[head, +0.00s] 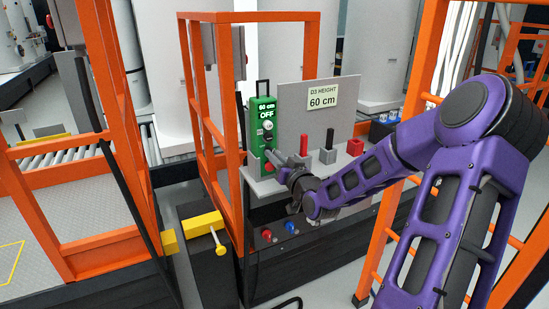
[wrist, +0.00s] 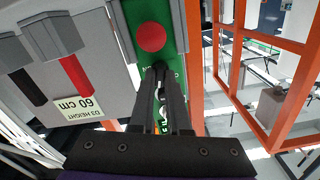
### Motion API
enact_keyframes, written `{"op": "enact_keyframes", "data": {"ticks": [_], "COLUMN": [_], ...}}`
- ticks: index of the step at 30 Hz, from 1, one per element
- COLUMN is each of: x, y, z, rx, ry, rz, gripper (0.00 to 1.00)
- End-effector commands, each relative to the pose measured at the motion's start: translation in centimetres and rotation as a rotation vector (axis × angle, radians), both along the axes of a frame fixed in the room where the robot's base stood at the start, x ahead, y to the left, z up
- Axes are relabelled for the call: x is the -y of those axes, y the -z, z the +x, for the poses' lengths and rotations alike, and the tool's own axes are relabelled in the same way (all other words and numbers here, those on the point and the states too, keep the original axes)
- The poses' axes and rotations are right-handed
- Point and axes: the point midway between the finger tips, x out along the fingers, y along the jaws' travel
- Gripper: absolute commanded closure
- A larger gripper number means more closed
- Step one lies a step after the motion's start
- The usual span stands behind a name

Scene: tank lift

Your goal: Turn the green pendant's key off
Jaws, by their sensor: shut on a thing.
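In the wrist view the pendant (wrist: 178,22) appears upside down, with a round red button (wrist: 152,37) near the top. My gripper (wrist: 160,72) reaches in front of the pendant's face, its fingers close together. It is shut on the key, which the fingertips mostly hide. In the head view my gripper (head: 272,155) is at the pendant's lower front.
A grey board with a "D3 HEIGHT 60 cm" sign (head: 322,97) stands right of the pendant. Orange frame posts (head: 191,100) stand close on the left.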

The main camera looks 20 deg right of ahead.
Motion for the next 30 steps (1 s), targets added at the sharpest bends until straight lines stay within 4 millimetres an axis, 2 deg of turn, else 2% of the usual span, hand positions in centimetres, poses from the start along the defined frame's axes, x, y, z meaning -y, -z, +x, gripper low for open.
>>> {"op": "enact_keyframes", "data": {"ticks": [12, 30], "x": [-0.09, 0.0], "y": [-0.14, -0.09], "z": [0.06, 0.04], "rx": [0.012, 0.013], "ry": [-0.001, 0.001], "rz": [-0.256, -0.319], "gripper": [1.0, 1.0]}}
